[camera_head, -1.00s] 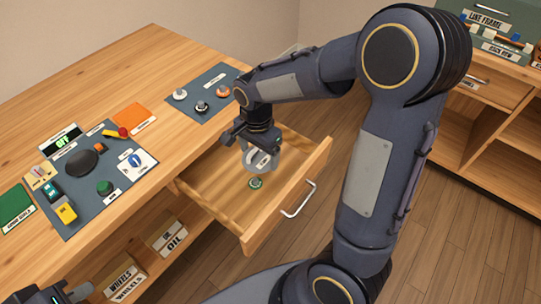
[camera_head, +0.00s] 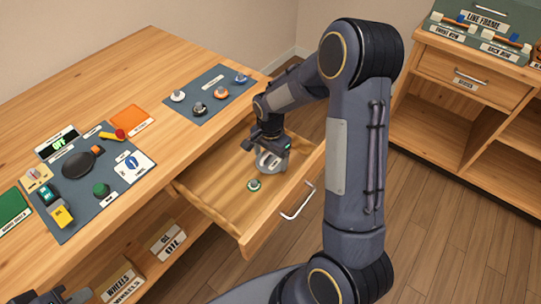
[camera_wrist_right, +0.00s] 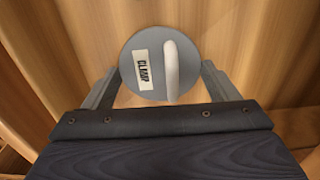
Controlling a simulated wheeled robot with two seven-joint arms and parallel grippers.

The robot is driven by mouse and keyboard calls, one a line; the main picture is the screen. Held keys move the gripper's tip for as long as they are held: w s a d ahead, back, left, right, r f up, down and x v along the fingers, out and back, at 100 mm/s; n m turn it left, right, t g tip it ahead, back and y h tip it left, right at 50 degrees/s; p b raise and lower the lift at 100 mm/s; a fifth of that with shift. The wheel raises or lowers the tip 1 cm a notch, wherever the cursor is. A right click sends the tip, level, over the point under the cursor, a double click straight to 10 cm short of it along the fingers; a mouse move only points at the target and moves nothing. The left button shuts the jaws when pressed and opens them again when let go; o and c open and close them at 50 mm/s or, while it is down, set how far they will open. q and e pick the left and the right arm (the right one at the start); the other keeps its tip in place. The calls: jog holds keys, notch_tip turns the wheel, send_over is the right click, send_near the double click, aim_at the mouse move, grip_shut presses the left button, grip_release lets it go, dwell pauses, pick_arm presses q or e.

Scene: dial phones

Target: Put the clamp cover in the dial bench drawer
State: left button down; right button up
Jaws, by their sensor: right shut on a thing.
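The clamp cover (camera_wrist_right: 146,66) is a grey disc with a white handle and a "CLAMP" label in the right wrist view. It also shows in the head view (camera_head: 270,163), partly hidden by the fingers. My right gripper (camera_head: 272,156) is shut on it, over the inside of the open drawer (camera_head: 213,185). I cannot tell whether the cover touches the drawer floor. My left gripper (camera_head: 62,297) is at the bottom left edge, mostly cut off, and its jaws are unclear.
A small round green-topped piece (camera_head: 254,185) lies in the drawer. The bench top holds a grey mat (camera_head: 75,205) with tools and another mat (camera_head: 190,107) with several knobs. Boxes (camera_head: 165,240) stand on the shelf below. A second cabinet (camera_head: 470,82) is at the right.

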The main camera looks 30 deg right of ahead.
aim_at(270, 161)
jog(key=o, duration=0.5)
jog(key=shift+f, duration=0.15)
jog(key=o, duration=0.4)
jog(key=shift+r, duration=0.6)
notch_tip(270, 161, up, 11)
jog(key=p, duration=0.1)
jog(key=s+a+r+n+t+y, duration=0.1)
jog(key=s+a+r+n+t, duration=0.1)
jog(key=s+n, duration=0.2)
jog(key=s+a+r+n+t+y, duration=0.1)
jog(key=s+a+r+n, duration=0.2)
jog(key=s, duration=0.8)
jog(key=s+a+r+n+t+y, duration=0.1)
jog(key=s+a+r+n+t, duration=0.1)
jog(key=s+n, duration=0.3)
jog(key=shift+s+a+r+t+y, duration=0.2)
jog(key=shift+s+r, duration=0.15)
jog(key=shift+s, duration=0.25)
jog(key=shift+s+a+r+t+y, duration=0.1)
jog(key=shift+s+r+y, duration=0.15)
jog(key=shift+s, duration=0.3)
jog(key=shift+r, duration=0.1)
